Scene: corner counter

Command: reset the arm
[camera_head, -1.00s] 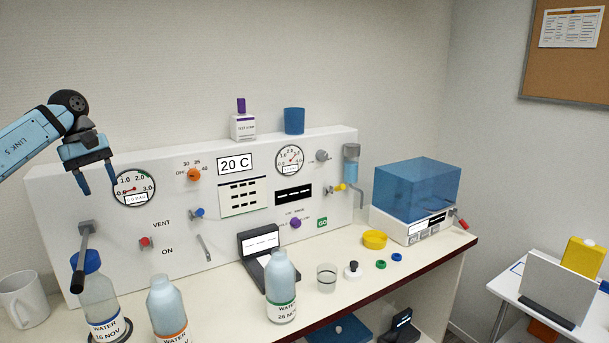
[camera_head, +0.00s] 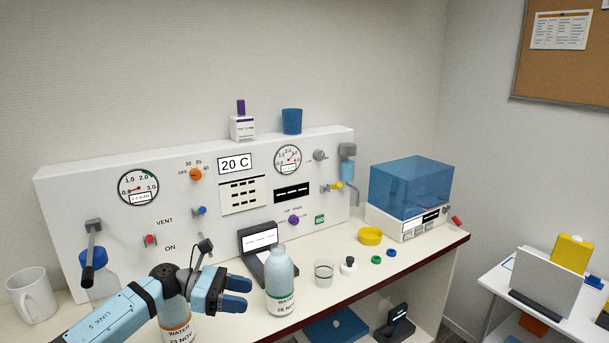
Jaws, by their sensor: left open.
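My left gripper (camera_head: 238,293) is low in front of the counter, its blue fingers pointing right. It is open, and nothing shows between the fingers. It is in front of the orange-banded water bottle (camera_head: 176,336), hiding its upper part. The green-banded water bottle (camera_head: 281,283) stands upright just right of the fingertips; I cannot tell whether they touch. My left arm (camera_head: 112,322) comes in from the lower left. It partly covers the blue-capped bottle (camera_head: 93,262). My right gripper is not in view.
A white control panel (camera_head: 110,222) with gauges and knobs stands behind. A mug (camera_head: 32,297) is at left. A glass beaker (camera_head: 323,272), small caps, a yellow ring (camera_head: 370,236) and a blue-lidded balance (camera_head: 410,190) are at right. A side table (camera_head: 498,298) stands apart.

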